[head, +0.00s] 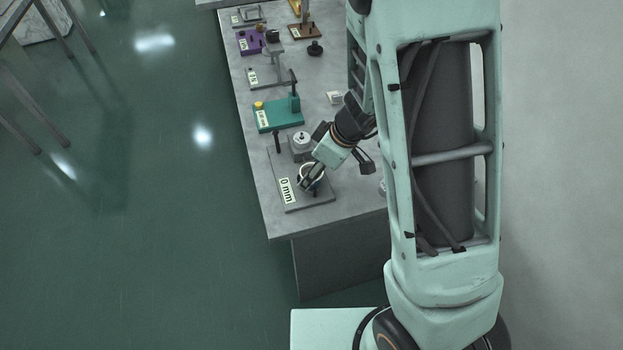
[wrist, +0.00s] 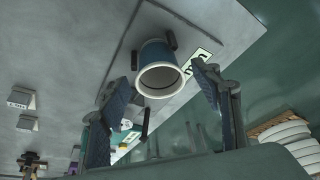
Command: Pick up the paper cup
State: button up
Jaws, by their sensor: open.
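The paper cup (wrist: 158,68) shows in the wrist view, blue on the outside with a white rim, its open end facing the camera. It sits at a grey plate (wrist: 205,30) with a label reading "0 mm". In the head view the white rim of the cup (head: 311,170) shows at the grey plate (head: 318,198), partly covered by my gripper (head: 308,183). In the wrist view my gripper (wrist: 163,92) is open, with one finger on each side of the cup's rim. Gaps show between the fingers and the cup, and nothing is held.
A round grey fixture (head: 301,143) stands just behind the cup's place. A teal station (head: 279,114) and a purple station (head: 252,42) stand farther along the table (head: 245,130). White stacked pieces (wrist: 285,140) show at the lower right of the wrist view.

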jog(key=c, duration=0.9)
jog(key=shift+r, duration=0.15)
